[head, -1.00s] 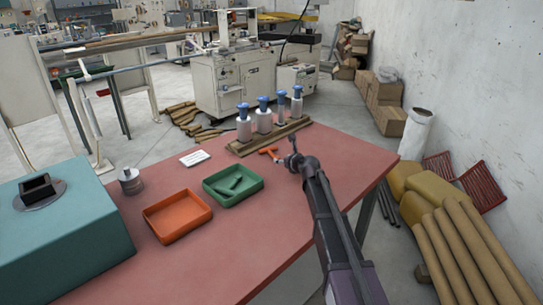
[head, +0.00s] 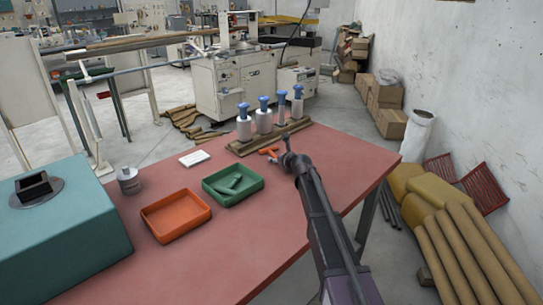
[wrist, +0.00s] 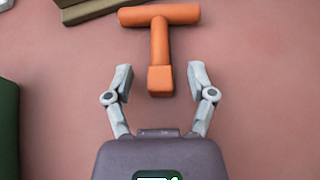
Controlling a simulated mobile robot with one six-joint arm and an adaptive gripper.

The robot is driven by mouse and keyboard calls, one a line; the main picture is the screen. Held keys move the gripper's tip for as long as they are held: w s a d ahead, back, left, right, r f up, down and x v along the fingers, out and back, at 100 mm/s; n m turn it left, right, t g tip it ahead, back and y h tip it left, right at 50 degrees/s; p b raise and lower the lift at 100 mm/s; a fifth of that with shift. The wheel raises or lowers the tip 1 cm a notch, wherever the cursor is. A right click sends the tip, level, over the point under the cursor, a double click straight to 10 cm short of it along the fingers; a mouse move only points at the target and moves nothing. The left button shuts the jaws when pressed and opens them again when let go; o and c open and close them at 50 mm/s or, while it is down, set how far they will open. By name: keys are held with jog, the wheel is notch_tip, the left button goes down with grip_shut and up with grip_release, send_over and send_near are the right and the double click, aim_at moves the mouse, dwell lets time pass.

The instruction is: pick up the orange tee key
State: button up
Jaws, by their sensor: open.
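The orange tee key (wrist: 159,45) lies on the red table top (wrist: 255,95). In the wrist view its crossbar is at the top and its stem points down toward my gripper. My gripper (wrist: 160,80) is open and empty, and the square end of the stem sits between its two fingertips without visible contact. In the head view the tee key (head: 269,151) shows just left of my gripper (head: 287,148), which partly hides that area.
A wooden rack (head: 240,149) with several blue-topped white bottles stands just behind the key. A green tray (head: 212,198) with dark pieces and an orange tray (head: 160,232) are to the left. The table is clear right of the key.

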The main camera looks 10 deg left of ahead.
dwell(0.4)
grip_shut()
jog(key=shift+r, duration=0.15)
notch_tip(320, 180, up, 10)
jog(key=p, duration=1)
dwell(0.9)
